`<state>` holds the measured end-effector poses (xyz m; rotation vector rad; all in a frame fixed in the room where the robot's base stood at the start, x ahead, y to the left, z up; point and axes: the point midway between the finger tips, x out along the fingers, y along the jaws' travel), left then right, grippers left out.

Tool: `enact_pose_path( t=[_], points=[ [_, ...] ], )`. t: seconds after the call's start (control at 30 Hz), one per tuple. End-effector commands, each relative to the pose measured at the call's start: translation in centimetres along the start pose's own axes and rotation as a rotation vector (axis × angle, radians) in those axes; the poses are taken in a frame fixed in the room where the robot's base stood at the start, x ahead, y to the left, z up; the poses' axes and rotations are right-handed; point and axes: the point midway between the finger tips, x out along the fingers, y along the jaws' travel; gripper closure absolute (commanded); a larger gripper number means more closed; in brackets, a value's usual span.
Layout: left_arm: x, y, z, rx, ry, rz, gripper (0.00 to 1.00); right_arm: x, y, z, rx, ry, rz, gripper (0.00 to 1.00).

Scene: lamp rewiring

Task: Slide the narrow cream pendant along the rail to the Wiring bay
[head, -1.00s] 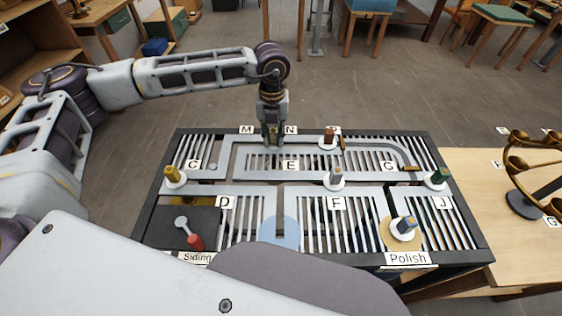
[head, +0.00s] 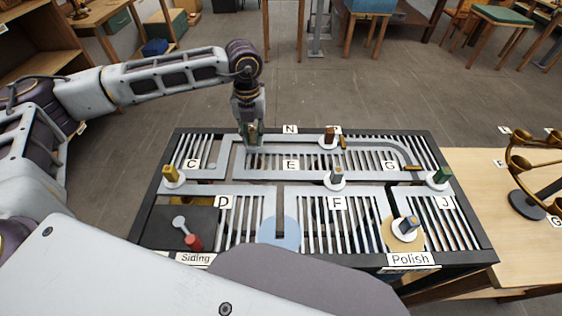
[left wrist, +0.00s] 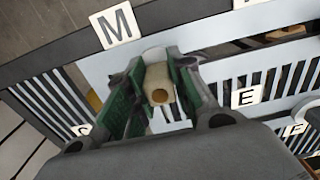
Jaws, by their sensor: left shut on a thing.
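My left gripper (head: 250,138) points down at the back rail of the board, near the left end of that rail. It is shut on the narrow cream pendant (left wrist: 159,84), whose pale top with a round brown end shows between the green finger pads in the left wrist view. The pendant's lower part is hidden. The slotted rail board (head: 455,152) has letter labels. Its Siding and Polish labels are readable, but I see no Wiring label. A blue disc (head: 292,231) lies at the front middle, partly covered by my body. My right gripper is out of view.
Other pendants stand on white discs: yellow (head: 171,174) at left, brown (head: 329,136) at back, grey (head: 337,175) in the middle, green (head: 440,175) at right, blue-grey (head: 408,225) by Polish. A red-ended lever (head: 193,242) lies by Siding. A brass stand (head: 527,204) is at right.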

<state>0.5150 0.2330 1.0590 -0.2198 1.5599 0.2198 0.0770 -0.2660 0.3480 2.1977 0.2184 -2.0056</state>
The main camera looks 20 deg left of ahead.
Motion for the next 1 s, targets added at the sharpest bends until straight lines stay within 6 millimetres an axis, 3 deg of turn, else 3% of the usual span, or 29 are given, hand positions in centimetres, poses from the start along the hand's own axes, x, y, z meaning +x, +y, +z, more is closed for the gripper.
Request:
enact_pose_path(
  t=[1.0],
  points=[
    [0.0,5.8,0.0,0.0,0.0,0.0,0.98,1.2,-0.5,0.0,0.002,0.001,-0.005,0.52]
  ],
)
